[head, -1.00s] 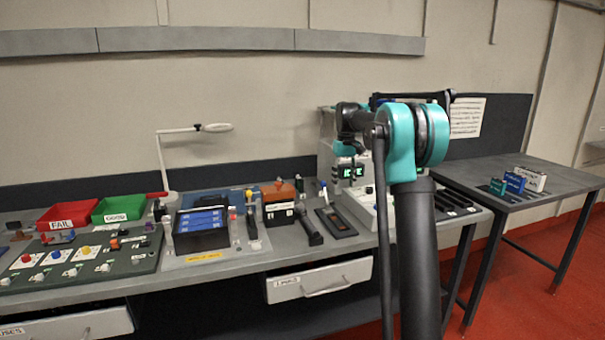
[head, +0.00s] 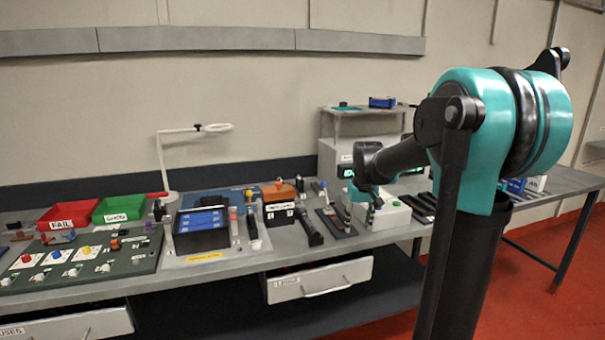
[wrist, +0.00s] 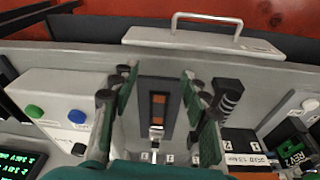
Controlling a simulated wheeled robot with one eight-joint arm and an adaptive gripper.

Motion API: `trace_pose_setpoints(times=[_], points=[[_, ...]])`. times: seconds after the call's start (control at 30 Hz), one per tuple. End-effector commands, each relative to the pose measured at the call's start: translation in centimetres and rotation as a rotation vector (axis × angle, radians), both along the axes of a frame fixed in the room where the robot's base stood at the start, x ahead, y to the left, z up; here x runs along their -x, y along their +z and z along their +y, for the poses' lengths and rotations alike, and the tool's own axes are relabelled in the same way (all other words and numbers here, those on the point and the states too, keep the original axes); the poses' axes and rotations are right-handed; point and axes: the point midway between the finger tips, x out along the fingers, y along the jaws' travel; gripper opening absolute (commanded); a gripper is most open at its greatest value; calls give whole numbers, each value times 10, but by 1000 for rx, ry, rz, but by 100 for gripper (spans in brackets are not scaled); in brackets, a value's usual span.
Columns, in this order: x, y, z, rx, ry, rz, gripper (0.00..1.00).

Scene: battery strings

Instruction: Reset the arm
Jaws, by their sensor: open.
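My arm rises at the right of the head view, with its large teal joint (head: 470,130) high and close to the camera. The forearm reaches left and down from it to my gripper (head: 374,205), which is small and partly hard to make out over the bench. In the wrist view my gripper (wrist: 158,85) is open, with its two green-padded fingers spread apart and nothing between them. Beneath the gap lies a dark plate with orange strips (wrist: 158,105) on the bench.
A white box with green and blue buttons (wrist: 62,105) is left of the fingers; a black ribbed cylinder (wrist: 228,98) is right. Blue battery modules (head: 203,220), a red bin (head: 68,215) and a green bin (head: 123,207) stand along the bench. A drawer (head: 318,279) stands partly open.

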Motion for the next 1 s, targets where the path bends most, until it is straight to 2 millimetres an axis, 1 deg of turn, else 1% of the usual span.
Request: trace_pose_setpoints(times=[0.03,0.07,0.1,0.17,0.2,0.27,0.3,0.4,0.5,0.6,0.63,1.0], points=[[24,-11,-2,-3,-14,-16,46],[37,-18,-3,-4,-23,-27,46],[55,-27,-4,-7,-35,-40,46],[82,-42,-6,-11,-51,-61,46],[100,-52,-7,-14,-64,-75,46],[127,-67,-9,-18,-81,-96,46],[145,-78,-10,-22,-92,-110,46],[186,-103,-12,-28,-118,-141,46],[218,-123,-13,-34,-139,-166,46],[239,-136,-14,-38,-152,-182,46],[242,-138,-14,-39,-154,-185,46],[242,-138,-14,-39,-154,-185,46]])
